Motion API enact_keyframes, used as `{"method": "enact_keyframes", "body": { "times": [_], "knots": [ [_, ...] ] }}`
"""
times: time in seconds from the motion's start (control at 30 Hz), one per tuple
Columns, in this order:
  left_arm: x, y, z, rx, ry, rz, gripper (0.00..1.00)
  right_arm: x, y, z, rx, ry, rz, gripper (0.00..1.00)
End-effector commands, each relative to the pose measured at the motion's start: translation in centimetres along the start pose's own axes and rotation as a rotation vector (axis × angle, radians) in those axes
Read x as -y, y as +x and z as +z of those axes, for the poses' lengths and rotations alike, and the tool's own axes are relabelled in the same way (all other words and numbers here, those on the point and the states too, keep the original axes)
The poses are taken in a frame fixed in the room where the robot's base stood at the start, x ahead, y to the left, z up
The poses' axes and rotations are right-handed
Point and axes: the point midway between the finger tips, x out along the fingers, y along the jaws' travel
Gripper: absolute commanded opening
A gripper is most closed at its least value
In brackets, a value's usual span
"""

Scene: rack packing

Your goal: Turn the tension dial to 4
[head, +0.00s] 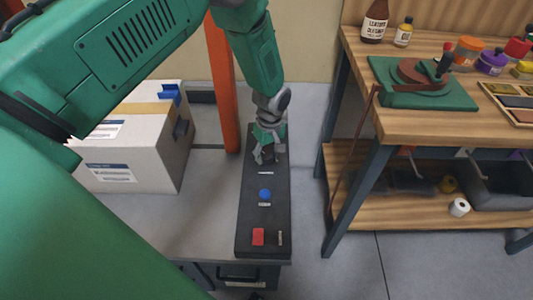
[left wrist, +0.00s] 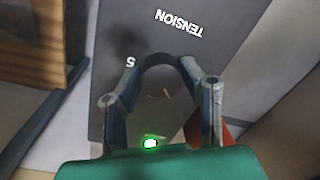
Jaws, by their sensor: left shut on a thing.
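The dark control panel (head: 250,215) lies on the grey bench, long side running away from me. My left gripper (head: 267,153) is at the panel's far end, pointing down. In the left wrist view, its two fingers (left wrist: 160,110) are on either side of the dark tension dial (left wrist: 158,90), shut on it. The white word TENSION (left wrist: 179,23) and a 5 (left wrist: 130,62) show on the panel beside the dial, turned in the picture. The other numbers are hidden or out of view, and I cannot read the dial's pointer. My right gripper is not in view.
A white carton (head: 150,150) stands left, and an orange post (head: 222,85) rises close to my left arm. A wooden workbench (head: 420,120) with bottles and jars is right.

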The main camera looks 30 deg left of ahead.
Motion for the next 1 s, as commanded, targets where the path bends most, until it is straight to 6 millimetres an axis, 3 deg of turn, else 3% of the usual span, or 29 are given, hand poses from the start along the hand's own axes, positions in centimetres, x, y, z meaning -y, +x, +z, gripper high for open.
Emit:
{"method": "enact_keyframes", "body": {
  "times": [0.37, 1.0],
  "knots": [
    [-0.1, -0.1, -0.7, -0.023, 0.153, 0.005, 0.06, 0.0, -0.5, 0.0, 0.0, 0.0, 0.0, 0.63],
    [-0.3, -0.2, -0.8, -0.066, 0.746, 0.005, 0.06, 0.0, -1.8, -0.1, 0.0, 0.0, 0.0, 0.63]
  ]
}}
